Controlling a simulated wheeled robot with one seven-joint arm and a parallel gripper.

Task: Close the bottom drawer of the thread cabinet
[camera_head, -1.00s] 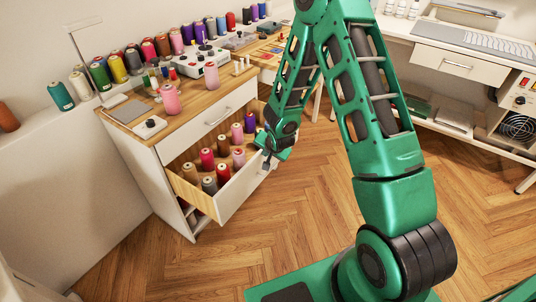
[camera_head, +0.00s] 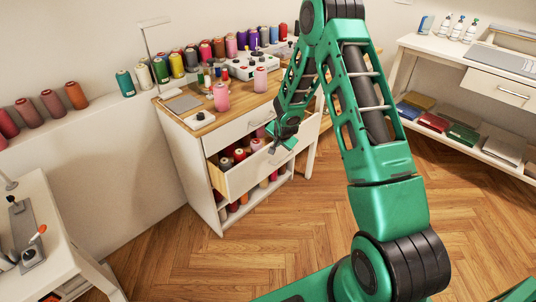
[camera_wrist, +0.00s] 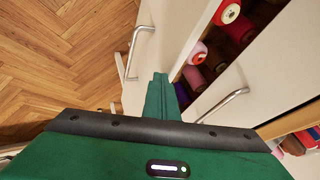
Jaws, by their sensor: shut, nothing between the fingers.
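The thread cabinet (camera_head: 183,165) stands left of centre in the head view, white with a wooden top. Its lower drawer (camera_head: 243,180) is partly open, with thread spools showing inside. The upper drawer (camera_head: 240,127) is shut. My gripper (camera_head: 272,158) is shut and empty at the outer side of the open drawer's front; I cannot tell whether it touches. In the wrist view the shut fingers (camera_wrist: 160,92) lie by the drawer front (camera_wrist: 178,35) and its handle (camera_wrist: 140,45). Spools show in the gap between that front and the cabinet. The upper drawer's handle (camera_wrist: 222,104) is at right.
Spools (camera_head: 220,97) and small devices stand on the cabinet top. Below the open drawer is an open shelf with more spools. A white table (camera_head: 60,220) is at left, a white desk (camera_head: 480,60) at right. The wooden floor (camera_head: 200,265) in front is clear.

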